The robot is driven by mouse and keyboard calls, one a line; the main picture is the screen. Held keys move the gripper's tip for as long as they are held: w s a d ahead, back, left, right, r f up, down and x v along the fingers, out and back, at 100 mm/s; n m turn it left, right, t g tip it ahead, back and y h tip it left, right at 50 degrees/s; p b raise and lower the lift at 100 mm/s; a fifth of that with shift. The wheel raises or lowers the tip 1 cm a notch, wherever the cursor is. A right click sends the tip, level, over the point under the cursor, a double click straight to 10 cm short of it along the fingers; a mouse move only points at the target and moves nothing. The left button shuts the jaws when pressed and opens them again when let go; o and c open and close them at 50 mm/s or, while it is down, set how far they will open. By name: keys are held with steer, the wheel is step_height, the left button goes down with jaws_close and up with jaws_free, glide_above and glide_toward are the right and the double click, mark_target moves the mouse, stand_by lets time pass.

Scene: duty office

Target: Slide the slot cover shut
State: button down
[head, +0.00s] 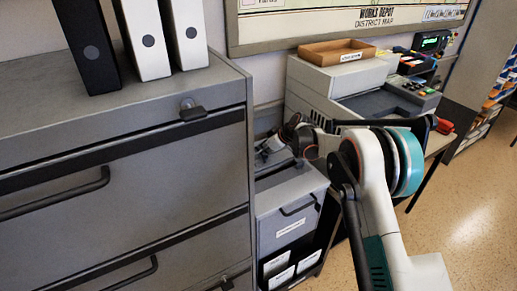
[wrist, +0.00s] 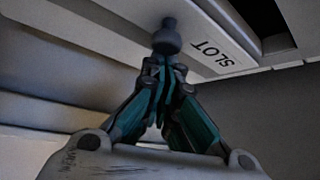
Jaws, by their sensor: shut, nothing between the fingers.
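In the wrist view, my gripper (wrist: 163,70) has its teal-lined fingers together, with the tips just under a dark round knob (wrist: 167,38). I cannot tell whether they touch it. The knob projects from a light grey panel, which seems to be the slot cover. A white label reading SLOT (wrist: 215,54) is to its right. A dark recess (wrist: 262,18) shows at the upper right; I cannot tell whether it is the slot opening. In the head view, my gripper (head: 279,143) is small and partly hidden above the low grey cabinet (head: 289,203), and the knob cannot be made out.
A tall grey drawer cabinet (head: 120,165) with several binders on top stands close at the left. A desk machine (head: 345,85) with a wooden tray (head: 337,52) stands behind my arm. Open floor (head: 475,215) lies to the right.

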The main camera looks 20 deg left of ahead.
steer(key=s+d, duration=0.4)
steer(key=shift+d, duration=0.35)
steer(key=shift+a, duration=0.1)
